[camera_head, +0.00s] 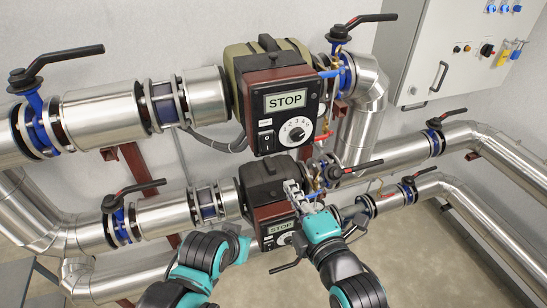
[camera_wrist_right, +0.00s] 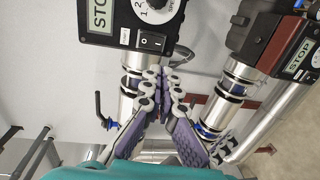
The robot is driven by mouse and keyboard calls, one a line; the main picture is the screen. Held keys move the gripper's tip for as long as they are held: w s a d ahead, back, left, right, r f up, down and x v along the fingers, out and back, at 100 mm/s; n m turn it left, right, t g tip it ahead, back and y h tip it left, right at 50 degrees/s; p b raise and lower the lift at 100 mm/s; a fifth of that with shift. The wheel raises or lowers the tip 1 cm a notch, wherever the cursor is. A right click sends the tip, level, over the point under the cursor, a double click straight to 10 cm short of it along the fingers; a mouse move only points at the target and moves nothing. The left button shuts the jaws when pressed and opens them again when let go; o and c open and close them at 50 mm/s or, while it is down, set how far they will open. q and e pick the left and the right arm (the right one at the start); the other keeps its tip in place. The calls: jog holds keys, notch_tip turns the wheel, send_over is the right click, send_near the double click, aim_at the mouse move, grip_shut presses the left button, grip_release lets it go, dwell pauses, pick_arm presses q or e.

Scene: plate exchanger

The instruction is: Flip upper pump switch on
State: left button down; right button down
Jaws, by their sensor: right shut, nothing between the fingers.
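The upper pump (camera_head: 284,118) is a black control box with a STOP display and a white dial. Its black rocker switch (camera_head: 266,139) is at the box's lower left; the switch also shows in the right wrist view (camera_wrist_right: 151,41). Its rocker position is too small to tell. My right gripper (camera_head: 294,190) is shut and empty, in front of the lower pump in the head view. In the right wrist view its tips (camera_wrist_right: 162,74) appear just below the switch, apparently apart from it. My left arm shows at the bottom, but its fingers do not show.
The lower pump (camera_head: 264,183) is partly hidden behind my right gripper; it also shows in the right wrist view (camera_wrist_right: 281,35). Metal pipes (camera_head: 103,115) with black-handled valves flank both pumps. A white control cabinet (camera_head: 428,50) hangs at upper right.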

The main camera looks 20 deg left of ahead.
send_near(268, 150)
jog(key=b+x, duration=0.1)
jog(key=x, duration=0.5)
jog(key=shift+w+a, duration=0.25)
jog(key=shift+w, duration=0.1)
dwell(0.3)
